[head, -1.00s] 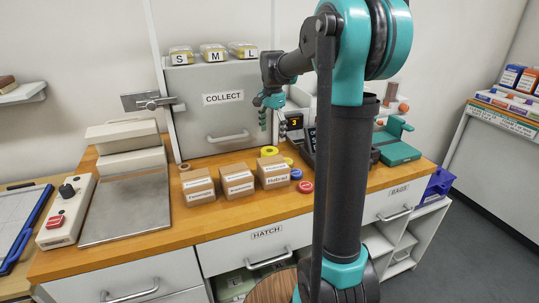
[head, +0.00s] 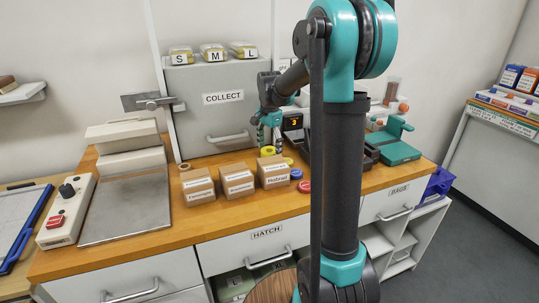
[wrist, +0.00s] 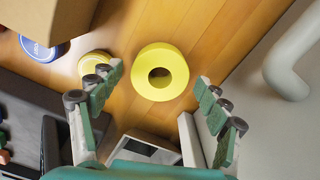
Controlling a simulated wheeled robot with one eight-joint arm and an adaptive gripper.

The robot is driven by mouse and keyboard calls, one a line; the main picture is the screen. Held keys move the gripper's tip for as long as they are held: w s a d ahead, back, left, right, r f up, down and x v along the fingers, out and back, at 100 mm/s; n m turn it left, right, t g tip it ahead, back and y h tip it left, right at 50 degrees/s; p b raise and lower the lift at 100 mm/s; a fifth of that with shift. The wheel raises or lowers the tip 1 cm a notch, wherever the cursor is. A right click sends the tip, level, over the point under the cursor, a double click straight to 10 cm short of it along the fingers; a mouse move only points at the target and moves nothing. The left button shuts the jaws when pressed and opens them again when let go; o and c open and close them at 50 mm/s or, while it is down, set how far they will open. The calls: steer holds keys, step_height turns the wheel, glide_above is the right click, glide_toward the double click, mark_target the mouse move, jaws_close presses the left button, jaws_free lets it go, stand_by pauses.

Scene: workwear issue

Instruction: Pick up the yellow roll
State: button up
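The yellow roll (head: 267,151) lies on the wooden counter behind the row of cartons in the head view. In the wrist view the yellow roll (wrist: 160,52) is a thick ring with a dark hole, seen from above. My gripper (head: 268,142) is above it, fingers pointing down. In the wrist view my gripper (wrist: 160,95) is open, with its two green-padded fingers spread on either side of the roll's near part. Nothing is between the pads. I cannot tell the exact height gap.
A second, flatter yellow disc (wrist: 94,62) and a blue roll (wrist: 38,48) lie left in the wrist view. A red roll (head: 304,186) and a tan roll (head: 185,167) are on the counter. Cartons (head: 238,182) stand in front; the grey collect cabinet (head: 195,112) is behind.

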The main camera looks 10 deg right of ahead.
steer(key=c, duration=0.9)
